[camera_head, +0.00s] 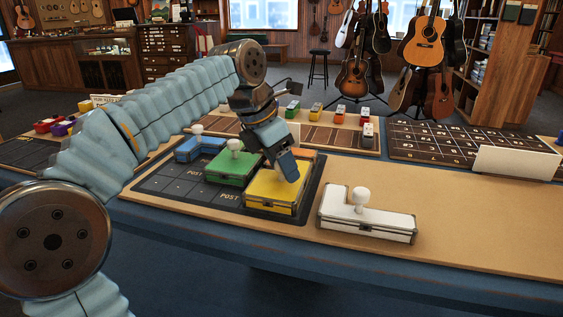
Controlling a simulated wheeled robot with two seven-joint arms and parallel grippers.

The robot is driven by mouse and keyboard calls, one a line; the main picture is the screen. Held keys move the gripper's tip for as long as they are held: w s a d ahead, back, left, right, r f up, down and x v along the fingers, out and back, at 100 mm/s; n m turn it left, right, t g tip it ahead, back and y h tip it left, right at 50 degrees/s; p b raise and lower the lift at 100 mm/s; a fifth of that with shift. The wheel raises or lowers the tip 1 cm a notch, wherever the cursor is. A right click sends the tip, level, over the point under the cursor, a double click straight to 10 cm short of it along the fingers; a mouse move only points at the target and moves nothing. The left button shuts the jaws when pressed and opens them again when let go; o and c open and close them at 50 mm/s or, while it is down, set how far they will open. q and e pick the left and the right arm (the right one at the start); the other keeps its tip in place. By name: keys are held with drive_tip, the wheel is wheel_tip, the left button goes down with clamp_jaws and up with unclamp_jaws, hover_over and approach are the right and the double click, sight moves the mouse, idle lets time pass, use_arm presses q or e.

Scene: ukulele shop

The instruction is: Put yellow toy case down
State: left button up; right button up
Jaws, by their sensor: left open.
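The yellow toy case (265,189) rests on the dark grid mat (185,188) marked POST, at the mat's right end. My left gripper (289,172) is open, tilted down at the top of the yellow case. The gripper covers the case's upper part, and its knob is hidden. I cannot tell whether the fingers touch the case. A green case (232,166) with a white knob stands on the mat just left of the yellow one, and a blue case (200,148) farther left. My right gripper is not in view.
A white case (367,215) with a white knob stands on the bare tan tabletop to the right. Behind are a board with several small coloured cases (315,110), a dark numbered board (460,143) and a blank white card (517,162). The right tabletop is clear.

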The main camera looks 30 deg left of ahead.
use_arm(q)
drive_tip(key=p+v, duration=0.3)
drive_tip(key=v, duration=0.9)
